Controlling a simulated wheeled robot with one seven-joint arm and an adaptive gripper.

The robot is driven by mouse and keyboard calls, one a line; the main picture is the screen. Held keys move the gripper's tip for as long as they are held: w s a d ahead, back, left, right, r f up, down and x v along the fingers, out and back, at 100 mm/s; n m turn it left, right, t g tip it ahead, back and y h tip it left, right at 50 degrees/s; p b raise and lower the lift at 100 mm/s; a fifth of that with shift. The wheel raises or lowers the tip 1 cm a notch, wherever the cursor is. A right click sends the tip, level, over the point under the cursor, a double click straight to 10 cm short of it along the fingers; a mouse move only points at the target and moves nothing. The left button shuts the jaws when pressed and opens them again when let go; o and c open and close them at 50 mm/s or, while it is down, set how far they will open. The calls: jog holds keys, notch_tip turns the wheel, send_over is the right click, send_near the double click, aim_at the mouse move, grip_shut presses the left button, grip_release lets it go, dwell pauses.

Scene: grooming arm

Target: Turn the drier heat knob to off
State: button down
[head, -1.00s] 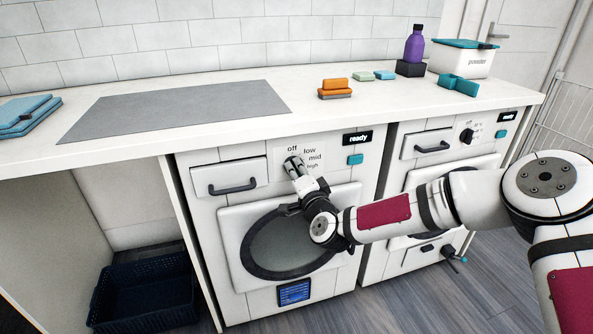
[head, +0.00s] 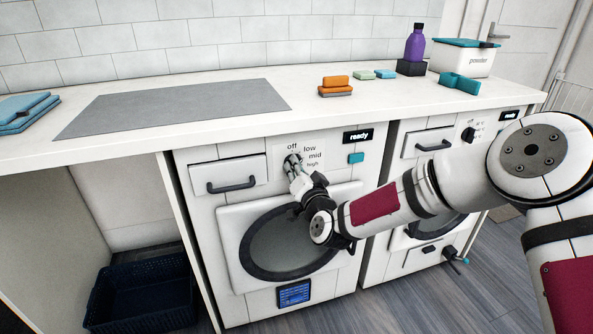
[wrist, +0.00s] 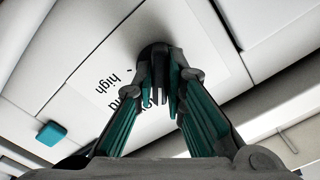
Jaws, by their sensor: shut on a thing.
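The drier (head: 205,215) is the white left-hand machine, with a round door and a control panel. Its heat knob (wrist: 155,52) is black and sits beside the printed labels off, low, mid and high. My gripper (head: 293,166) reaches up to the panel from below right, and its fingers are shut on the knob. In the wrist view my gripper (wrist: 162,80) has a finger on each side of the knob. The fingers hide much of the knob, and I cannot tell which label its pointer faces.
A teal button (head: 356,158) and a "ready" display (head: 358,136) are right of the knob. A drawer handle (head: 231,186) sticks out on the left. The drier door (head: 247,230) lies just below my gripper. The washer (head: 377,240) stands to the right.

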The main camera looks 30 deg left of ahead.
jog(key=shift+f, duration=0.1)
jog(key=shift+n+b, duration=0.85)
jog(key=shift+n, duration=0.55)
jog(key=shift+n+b, duration=1.05)
jog(key=shift+n, duration=0.35)
jog(key=shift+f+n+b, duration=0.1)
jog(key=shift+n+b, duration=0.7)
jog(key=c, duration=1.5)
grip_release()
jog(key=shift+c, duration=0.2)
